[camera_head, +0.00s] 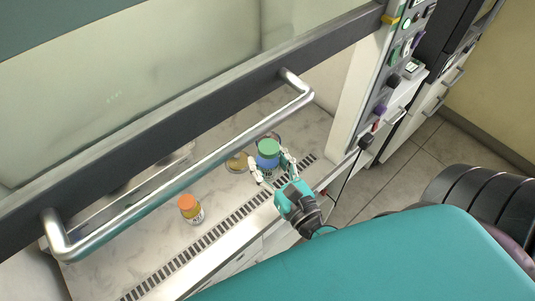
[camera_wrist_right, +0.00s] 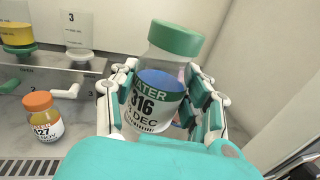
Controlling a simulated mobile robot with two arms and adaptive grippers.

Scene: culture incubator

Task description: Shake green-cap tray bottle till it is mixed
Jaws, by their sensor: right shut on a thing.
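The green-cap bottle (camera_head: 268,148) is clear, with blue contents and a white label. In the right wrist view the bottle (camera_wrist_right: 165,85) stands close and slightly tilted, cap up, between the fingers. My right gripper (camera_head: 271,170) is shut on its body, one finger on each side; the fingers also show in the right wrist view (camera_wrist_right: 158,108). The bottle is inside the cabinet near its front right. Whether its base touches the worktop is hidden. My left gripper is in neither view.
An orange-cap bottle (camera_head: 191,210) stands on the worktop to the left. A metal rack (camera_wrist_right: 60,72) with numbered places and a yellow item (camera_wrist_right: 17,34) is behind it. The sash handle (camera_head: 190,170) crosses above the worktop. A slotted grille (camera_head: 215,234) runs along the front.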

